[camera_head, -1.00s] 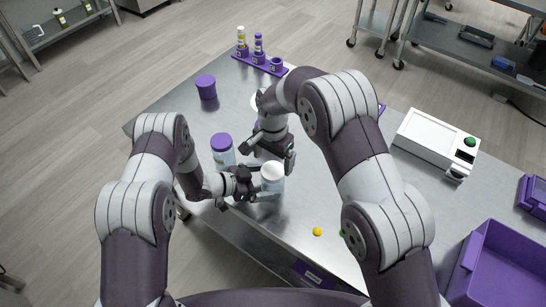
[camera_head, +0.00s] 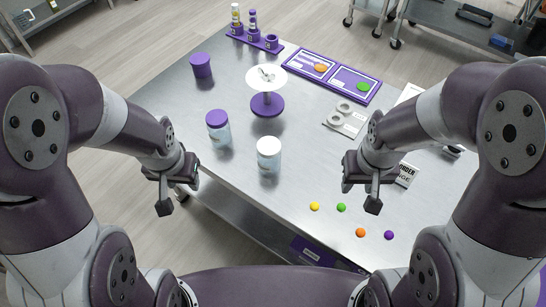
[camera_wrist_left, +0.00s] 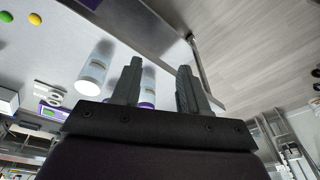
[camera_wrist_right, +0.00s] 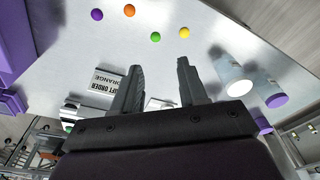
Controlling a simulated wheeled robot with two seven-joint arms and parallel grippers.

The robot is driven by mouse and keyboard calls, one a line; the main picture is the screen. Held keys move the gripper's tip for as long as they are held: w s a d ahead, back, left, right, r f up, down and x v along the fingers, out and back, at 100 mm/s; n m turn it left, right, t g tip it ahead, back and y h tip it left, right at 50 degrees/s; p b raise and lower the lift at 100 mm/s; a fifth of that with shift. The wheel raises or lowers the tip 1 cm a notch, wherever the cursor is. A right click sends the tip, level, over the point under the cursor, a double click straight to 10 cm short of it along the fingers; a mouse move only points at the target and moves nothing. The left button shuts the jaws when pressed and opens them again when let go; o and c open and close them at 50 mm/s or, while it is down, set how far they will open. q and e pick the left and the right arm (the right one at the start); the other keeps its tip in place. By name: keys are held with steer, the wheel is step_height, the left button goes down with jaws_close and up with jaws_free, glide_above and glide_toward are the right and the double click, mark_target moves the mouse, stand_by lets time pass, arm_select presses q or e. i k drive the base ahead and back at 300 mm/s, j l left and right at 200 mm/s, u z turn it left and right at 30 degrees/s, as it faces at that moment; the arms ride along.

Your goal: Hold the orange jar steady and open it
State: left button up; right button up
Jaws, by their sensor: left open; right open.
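Two clear jars stand upright on the metal table: one with a white top (camera_head: 268,155) and one with a purple lid (camera_head: 218,125). I cannot read an orange label on either. The white-topped jar also shows in the left wrist view (camera_wrist_left: 95,70) and right wrist view (camera_wrist_right: 230,68). My left gripper (camera_head: 172,195) is open and empty, left of the jars near the table's front-left edge. My right gripper (camera_head: 362,192) is open and empty, well to the right of the white-topped jar. Neither gripper touches a jar.
A purple stand with a white dish (camera_head: 266,77) is behind the jars. A purple cylinder (camera_head: 201,65) stands at the back left. Several candies, including a yellow one (camera_head: 314,206), lie at the front. A purple board (camera_head: 337,78) lies at the back right.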

mark_target(271, 166)
steer(key=j+z, duration=0.25)
steer(key=z, duration=0.2)
steer(key=k+j+z, duration=0.1)
steer(key=j+z, duration=0.15)
steer(key=z, duration=0.15)
steer(key=j+z, duration=0.2)
steer(key=z, duration=0.25)
steer(key=k+j+z, duration=0.15)
steer(key=z, duration=0.25)
steer(key=k+j, duration=0.1)
steer(key=j, duration=0.5)
steer(key=i+j, duration=0.2)
